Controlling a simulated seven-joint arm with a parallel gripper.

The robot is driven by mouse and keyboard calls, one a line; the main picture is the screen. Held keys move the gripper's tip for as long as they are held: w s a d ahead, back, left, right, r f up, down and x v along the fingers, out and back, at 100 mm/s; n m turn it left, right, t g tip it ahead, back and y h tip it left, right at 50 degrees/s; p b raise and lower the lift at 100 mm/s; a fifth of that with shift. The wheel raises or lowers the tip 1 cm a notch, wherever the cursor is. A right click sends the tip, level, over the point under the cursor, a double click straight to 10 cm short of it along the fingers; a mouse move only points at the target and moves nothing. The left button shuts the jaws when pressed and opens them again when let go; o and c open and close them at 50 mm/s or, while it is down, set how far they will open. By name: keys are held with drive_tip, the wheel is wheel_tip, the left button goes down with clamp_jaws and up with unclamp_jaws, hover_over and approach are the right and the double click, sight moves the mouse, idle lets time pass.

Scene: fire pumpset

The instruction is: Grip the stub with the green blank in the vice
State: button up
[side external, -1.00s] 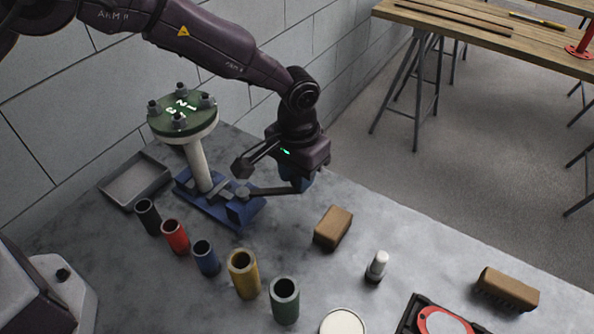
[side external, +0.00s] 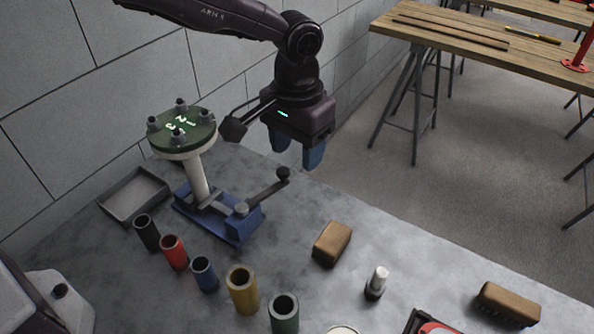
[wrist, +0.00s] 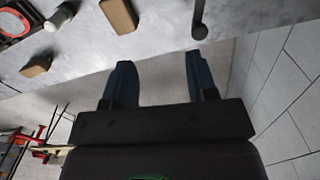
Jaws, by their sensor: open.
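The stub (side external: 197,180) is a pale pipe standing upright in the blue vice (side external: 218,217). The green blank (side external: 183,131) sits on the flange at its top, with several bolts and white marks on its face. The vice handle (side external: 263,194) points right and up, ending in a dark knob; that knob end also shows in the wrist view (wrist: 199,30). My gripper (side external: 298,160) is open and empty, its blue fingers pointing down, to the right of the blank and above the handle. It also shows in the wrist view (wrist: 156,62), with nothing between the fingers.
A grey tray (side external: 134,195) lies left of the vice. Black, red, blue, yellow and green sleeves (side external: 242,290) stand in a row in front. A brown block (side external: 332,243), a white-topped marker (side external: 376,283) and another brown block (side external: 508,304) lie to the right. A wall runs behind.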

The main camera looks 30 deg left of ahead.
drive_tip(key=shift+r, duration=1.6)
